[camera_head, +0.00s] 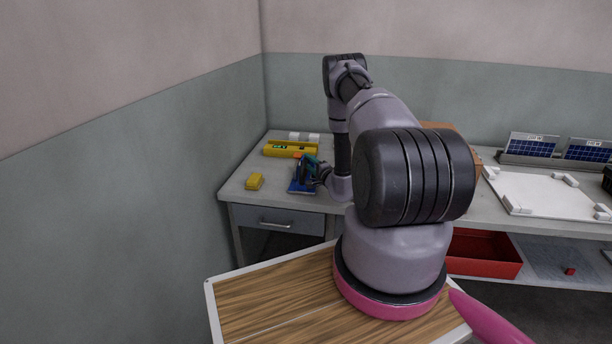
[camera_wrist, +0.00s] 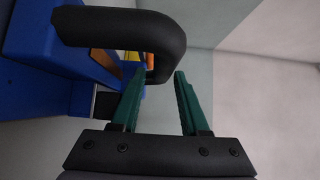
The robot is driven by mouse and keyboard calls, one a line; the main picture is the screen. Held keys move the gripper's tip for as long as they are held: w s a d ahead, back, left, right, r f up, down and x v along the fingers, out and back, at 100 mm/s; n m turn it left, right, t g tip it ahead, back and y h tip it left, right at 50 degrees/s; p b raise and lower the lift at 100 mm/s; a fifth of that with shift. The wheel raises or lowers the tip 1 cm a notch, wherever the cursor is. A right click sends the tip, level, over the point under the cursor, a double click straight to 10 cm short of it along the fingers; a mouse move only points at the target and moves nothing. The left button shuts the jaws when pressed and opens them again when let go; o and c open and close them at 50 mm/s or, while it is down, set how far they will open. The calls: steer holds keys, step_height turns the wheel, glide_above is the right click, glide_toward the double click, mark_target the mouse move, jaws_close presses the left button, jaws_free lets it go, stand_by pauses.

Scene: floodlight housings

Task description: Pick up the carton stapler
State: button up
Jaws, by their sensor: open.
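The carton stapler shows in the wrist view as a blue body (camera_wrist: 35,30) with a black looped handle (camera_wrist: 115,25). In the head view its blue part (camera_head: 299,187) shows on the left part of the workbench, partly hidden by my gripper. My gripper (camera_wrist: 161,76) has green fingers, which stand apart. The bent end of the black handle reaches between the fingertips in the wrist view. I cannot tell whether either finger touches it. In the head view my gripper (camera_head: 309,169) is right at the stapler.
A yellow level (camera_head: 291,149) lies behind the stapler, and a small yellow block (camera_head: 255,181) lies to its left. A brown box (camera_head: 440,127) is partly behind my arm. A white board (camera_head: 545,190) and solar panels (camera_head: 532,144) are at right. A wall closes the left side.

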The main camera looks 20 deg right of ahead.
jaws_close()
steer(key=shift+w+r, duration=0.1)
stand_by(1.2)
